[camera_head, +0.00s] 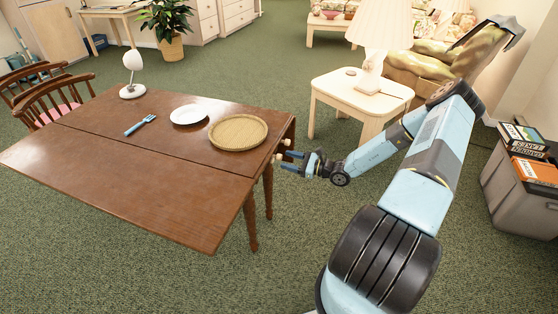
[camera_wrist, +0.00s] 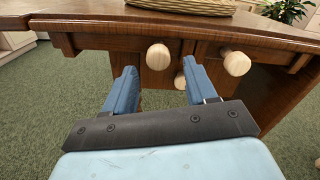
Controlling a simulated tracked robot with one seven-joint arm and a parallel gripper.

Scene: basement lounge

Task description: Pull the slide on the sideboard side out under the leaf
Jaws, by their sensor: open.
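The brown drop-leaf table (camera_head: 170,160) stands at left in the head view, its near leaf (camera_head: 130,205) level. In the wrist view a leaf (camera_wrist: 275,95) seems to hang at right. Pale round knobs show on the table's end: a left knob (camera_wrist: 158,56), a right knob (camera_wrist: 236,62) and a lower one (camera_wrist: 181,80) partly behind a finger. I cannot tell which knobs belong to slides. My gripper (camera_head: 287,161) is at this end, open and empty. In the wrist view its blue fingers (camera_wrist: 160,72) point at the end, with the left knob between their tips in the picture; contact is unclear.
A woven tray (camera_head: 238,132), a white plate (camera_head: 189,114), a blue fork (camera_head: 140,125) and a white lamp (camera_head: 132,75) are on the table. A cream side table (camera_head: 340,92) with a lamp stands behind my arm. Open carpet lies in front; a grey crate (camera_head: 510,190) is at right.

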